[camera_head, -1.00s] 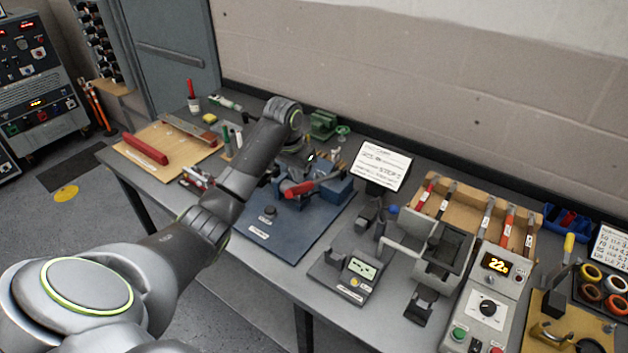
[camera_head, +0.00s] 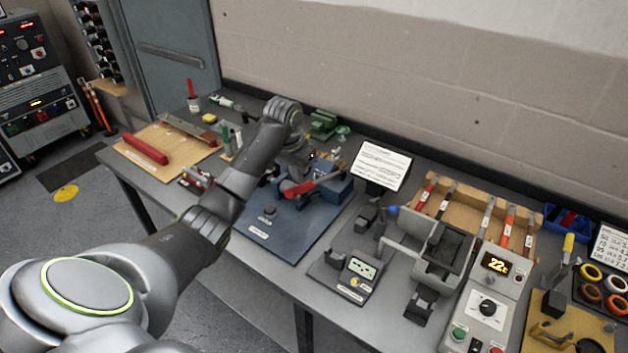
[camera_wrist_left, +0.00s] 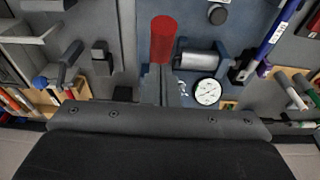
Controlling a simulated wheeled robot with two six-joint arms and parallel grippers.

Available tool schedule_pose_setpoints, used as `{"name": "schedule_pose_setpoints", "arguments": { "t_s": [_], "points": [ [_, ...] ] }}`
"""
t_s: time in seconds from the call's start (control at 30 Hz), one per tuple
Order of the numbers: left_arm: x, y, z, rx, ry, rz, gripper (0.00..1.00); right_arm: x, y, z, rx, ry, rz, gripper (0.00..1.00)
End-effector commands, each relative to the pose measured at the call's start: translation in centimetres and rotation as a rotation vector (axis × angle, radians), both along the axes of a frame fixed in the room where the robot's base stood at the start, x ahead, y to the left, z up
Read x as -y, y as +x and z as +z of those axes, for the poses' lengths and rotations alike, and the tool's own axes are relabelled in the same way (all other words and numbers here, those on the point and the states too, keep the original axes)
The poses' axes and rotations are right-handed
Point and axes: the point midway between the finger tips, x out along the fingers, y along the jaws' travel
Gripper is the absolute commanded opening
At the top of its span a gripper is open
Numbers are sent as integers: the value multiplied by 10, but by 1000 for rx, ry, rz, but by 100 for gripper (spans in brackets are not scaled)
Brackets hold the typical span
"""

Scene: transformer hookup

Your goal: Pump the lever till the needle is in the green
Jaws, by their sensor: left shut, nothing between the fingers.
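The pump lever has a red grip (camera_head: 298,189) and stands on a blue base plate (camera_head: 285,230) on the bench. In the left wrist view the red grip (camera_wrist_left: 163,40) points away from my gripper. A round white gauge (camera_wrist_left: 207,92) sits beside the lever there; its needle and green band are too small to read. My left gripper (camera_wrist_left: 160,88) is shut and empty, close to the lever's shaft; I cannot tell whether it touches. In the head view my left wrist hangs over the pump and hides part of it. My right gripper is out of view.
A sign (camera_head: 381,166) stands behind and right of the pump. A grey device with a green display (camera_head: 362,268) and a control box (camera_head: 487,307) stand to the right. A wooden board with a red bar (camera_head: 145,149) lies left. The front of the blue plate is mostly clear.

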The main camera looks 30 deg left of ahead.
Motion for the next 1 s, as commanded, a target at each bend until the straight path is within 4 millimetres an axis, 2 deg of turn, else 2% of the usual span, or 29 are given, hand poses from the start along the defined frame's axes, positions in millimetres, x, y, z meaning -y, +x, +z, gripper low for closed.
{"name": "schedule_pose_setpoints", "arguments": {
  "t_s": [0.17,1.0],
  "points": [
    [0,-1,-8,-2,-1,0,0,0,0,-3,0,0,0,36],
    [0,-8,-102,-3,-1,0,0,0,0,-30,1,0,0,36]
  ]
}}
